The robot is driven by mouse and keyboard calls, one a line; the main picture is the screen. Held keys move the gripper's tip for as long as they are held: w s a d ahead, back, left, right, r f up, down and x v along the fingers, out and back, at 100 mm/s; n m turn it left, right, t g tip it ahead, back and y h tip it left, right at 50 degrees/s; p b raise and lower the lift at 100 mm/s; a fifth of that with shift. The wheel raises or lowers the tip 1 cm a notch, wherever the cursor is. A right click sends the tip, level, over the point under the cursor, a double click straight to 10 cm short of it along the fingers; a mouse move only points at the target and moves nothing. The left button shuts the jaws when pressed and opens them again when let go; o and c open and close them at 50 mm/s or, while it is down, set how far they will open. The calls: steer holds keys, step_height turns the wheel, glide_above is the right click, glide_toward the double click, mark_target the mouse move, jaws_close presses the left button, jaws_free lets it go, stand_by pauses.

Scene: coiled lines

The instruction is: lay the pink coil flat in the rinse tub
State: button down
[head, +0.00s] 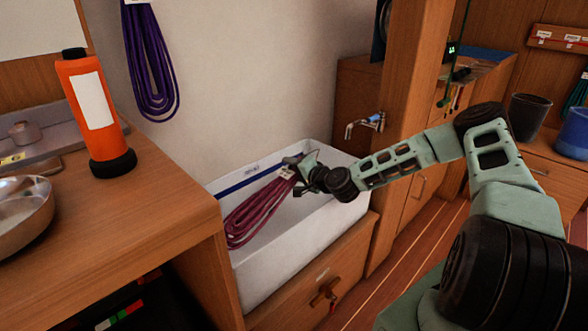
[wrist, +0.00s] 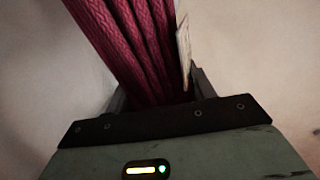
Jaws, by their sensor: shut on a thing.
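The pink coil (head: 258,210) is a long looped bundle of dark pink line with a white tag at its top end. My gripper (head: 296,176) is shut on that top end, and the coil slants down to the left inside the white rinse tub (head: 305,238). In the wrist view the coil's strands (wrist: 130,40) run up from between my gripper's fingers (wrist: 155,95), with the tag edge-on beside them. I cannot tell whether the coil's lower end touches the tub floor.
A blue strip (head: 240,182) lies along the tub's back side. A wooden counter (head: 130,215) with an orange flashlight-like cylinder (head: 95,110) is at left. A purple coil (head: 150,60) hangs on the wall.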

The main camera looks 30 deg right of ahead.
stand_by(0.3)
steer(key=shift+c, duration=2.2)
jaws_free()
steer(key=shift+f, duration=0.1)
step_height(320, 180, up, 10)
steer(key=p, duration=0.2)
steer(key=shift+p, duration=0.3)
steer(key=shift+f, duration=0.1)
